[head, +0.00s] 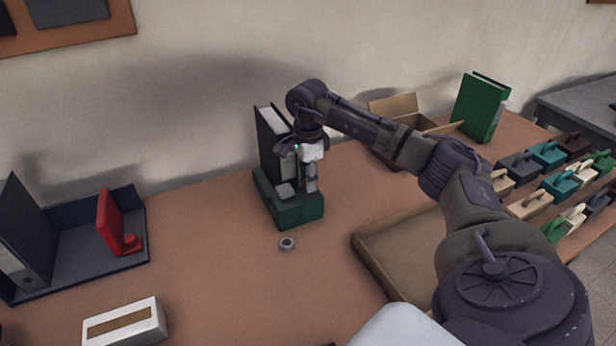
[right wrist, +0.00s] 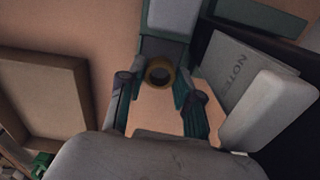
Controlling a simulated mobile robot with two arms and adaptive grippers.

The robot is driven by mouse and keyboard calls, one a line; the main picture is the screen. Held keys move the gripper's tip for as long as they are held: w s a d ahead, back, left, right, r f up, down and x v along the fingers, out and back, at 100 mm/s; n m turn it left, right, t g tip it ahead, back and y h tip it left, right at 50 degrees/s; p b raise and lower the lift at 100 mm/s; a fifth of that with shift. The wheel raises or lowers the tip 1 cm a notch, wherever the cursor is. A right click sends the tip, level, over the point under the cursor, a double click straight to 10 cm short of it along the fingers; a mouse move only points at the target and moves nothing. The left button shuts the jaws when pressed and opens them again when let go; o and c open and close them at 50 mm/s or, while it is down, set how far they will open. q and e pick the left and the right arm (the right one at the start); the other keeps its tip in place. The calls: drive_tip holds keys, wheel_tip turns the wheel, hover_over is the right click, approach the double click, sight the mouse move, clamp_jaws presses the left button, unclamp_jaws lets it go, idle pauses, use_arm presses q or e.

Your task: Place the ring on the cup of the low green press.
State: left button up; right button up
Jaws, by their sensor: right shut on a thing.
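The low green press (head: 306,213) stands on the table in front of a dark binder, with a grey block (head: 285,190) on its base. My right gripper (head: 312,188) is over the press's right part. In the right wrist view, my right gripper (right wrist: 159,80) is shut on a brown-gold ring (right wrist: 152,81), seen between its fingertips. The grey-topped press (right wrist: 165,47) lies beyond it. The cup cannot be made out, nor whether the ring touches it. The held ring is not distinguishable in the head view. My left gripper is not in view.
A small grey ring (head: 286,243) lies in front of the press. The dark binder (head: 268,140) stands close behind. A shallow tray (head: 372,258) is at right; a red object (head: 108,222) and white box (head: 124,322) are at left.

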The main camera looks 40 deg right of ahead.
drive_tip(key=shift+f, duration=0.1)
drive_tip(key=shift+s+f+b, duration=0.1)
drive_tip(key=shift+f+b, duration=0.25)
drive_tip(key=shift+f, duration=0.15)
drive_tip(key=o, duration=0.9)
drive_tip(key=shift+s+a+f, duration=0.1)
drive_tip(key=shift+s, duration=0.05)
wheel_tip(320, 180, up, 14)
drive_tip(key=shift+w+f, duration=0.25)
drive_tip(key=shift+s+f, duration=0.1)
